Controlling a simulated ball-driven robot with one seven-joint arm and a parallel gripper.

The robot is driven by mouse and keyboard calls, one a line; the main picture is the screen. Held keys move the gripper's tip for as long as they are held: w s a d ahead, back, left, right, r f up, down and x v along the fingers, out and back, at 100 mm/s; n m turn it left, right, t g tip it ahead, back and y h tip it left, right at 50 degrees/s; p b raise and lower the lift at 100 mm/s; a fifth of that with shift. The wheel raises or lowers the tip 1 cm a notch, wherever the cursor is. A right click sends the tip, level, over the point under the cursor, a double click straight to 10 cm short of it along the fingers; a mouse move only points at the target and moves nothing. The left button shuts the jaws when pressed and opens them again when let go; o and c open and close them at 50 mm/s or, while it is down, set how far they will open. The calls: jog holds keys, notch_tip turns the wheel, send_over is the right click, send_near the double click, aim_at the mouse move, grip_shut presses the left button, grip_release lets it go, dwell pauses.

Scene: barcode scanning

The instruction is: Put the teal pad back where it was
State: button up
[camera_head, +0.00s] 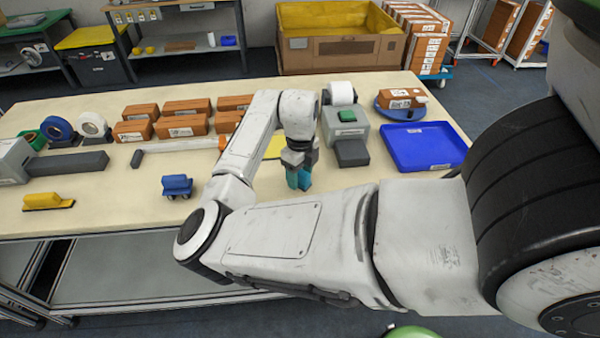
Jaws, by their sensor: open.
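My gripper (298,161) points down over the front middle of the table. Its jaws are open. Something teal (298,180), which may be the teal pad, shows right at and below the fingertips, near the tabletop. I cannot tell whether it touches the fingers or the table. A yellow flat piece (274,147) lies behind the gripper, partly hidden by my arm. My forearm also hides part of the table's front edge.
A grey printer-like device (350,150) with a green top piece stands right of the gripper, with a blue tray (424,146) beyond. A blue tool (177,186) and a yellow one (48,201) lie left. Brown boxes (181,126) line the back. The tabletop's front left is mostly clear.

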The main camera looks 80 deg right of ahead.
notch_tip(320, 180, up, 12)
jog(key=b, duration=0.2)
jog(key=n+h, duration=0.6)
jog(key=n, duration=1.4)
send_over(300, 171)
jog(key=w+a, duration=0.1)
jog(key=a, duration=0.1)
notch_tip(300, 171, down, 5)
jog(key=a+f+n+t+y, duration=0.1)
jog(key=a+f+n+t, duration=0.1)
jog(key=a+f+n, duration=0.6)
jog(key=s+a+f+n+y, duration=0.1)
jog(key=s+a+f+n, duration=0.1)
jog(key=a+n, duration=0.2)
jog(key=s+a+f+n+y, duration=0.2)
jog(key=s+a+f+n, duration=0.1)
jog(key=a, duration=0.5)
jog(key=s+a+f+n+g+y, duration=0.1)
jog(key=s+a+f+n, duration=0.1)
jog(key=a+n, duration=0.3)
jog(key=shift+s+a+f+y, duration=0.25)
jog(key=shift+a+f+y, duration=0.15)
jog(key=shift+a, duration=0.45)
